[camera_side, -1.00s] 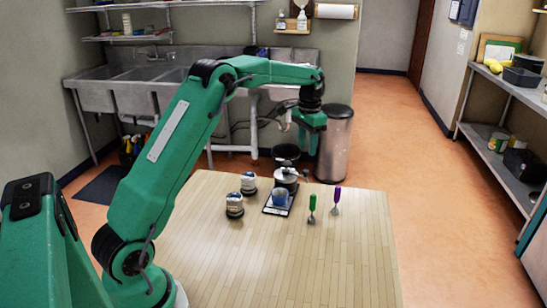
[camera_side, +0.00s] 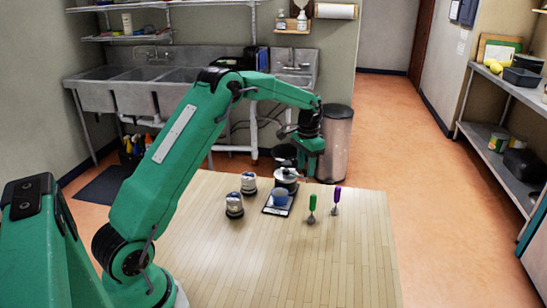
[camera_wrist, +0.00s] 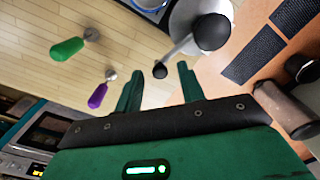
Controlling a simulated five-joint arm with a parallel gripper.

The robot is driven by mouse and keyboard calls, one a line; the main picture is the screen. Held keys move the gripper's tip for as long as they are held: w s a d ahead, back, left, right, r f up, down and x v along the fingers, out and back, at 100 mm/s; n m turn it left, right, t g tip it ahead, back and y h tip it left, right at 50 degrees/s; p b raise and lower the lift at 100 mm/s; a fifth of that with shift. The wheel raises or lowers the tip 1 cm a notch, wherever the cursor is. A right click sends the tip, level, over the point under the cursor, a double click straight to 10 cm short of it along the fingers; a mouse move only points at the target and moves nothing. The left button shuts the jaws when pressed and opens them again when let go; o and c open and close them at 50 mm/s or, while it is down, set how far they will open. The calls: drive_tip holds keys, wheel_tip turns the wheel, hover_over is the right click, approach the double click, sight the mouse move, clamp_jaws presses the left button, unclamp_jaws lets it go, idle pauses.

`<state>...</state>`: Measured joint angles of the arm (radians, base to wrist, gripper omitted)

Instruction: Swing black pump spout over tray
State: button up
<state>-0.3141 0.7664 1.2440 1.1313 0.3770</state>
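The pump (camera_side: 286,178) is a silver round-bodied vessel with a dark top, standing at the table's far edge. In the wrist view its pale round top (camera_wrist: 187,18) carries a black knob, and a thin rod ends in a black ball tip (camera_wrist: 160,70). The rod points toward my gripper. A dark tray (camera_side: 269,209) with a blue cup (camera_side: 280,197) lies just in front of the pump. My gripper (camera_wrist: 160,79) is open and empty; the black tip appears between its fingers. In the side view my gripper (camera_side: 309,168) hangs right of the pump. I cannot tell whether they touch.
A green-handled tool (camera_side: 311,204) and a purple-handled tool (camera_side: 336,197) stand right of the tray. Two dark jars with pale tops (camera_side: 248,183) (camera_side: 234,205) stand left of it. A metal bin (camera_side: 336,140) is beyond the table. The table's front is clear.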

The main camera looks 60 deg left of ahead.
drive_tip(key=shift+f, duration=0.1)
drive_tip(key=shift+c, duration=0.5)
clamp_jaws()
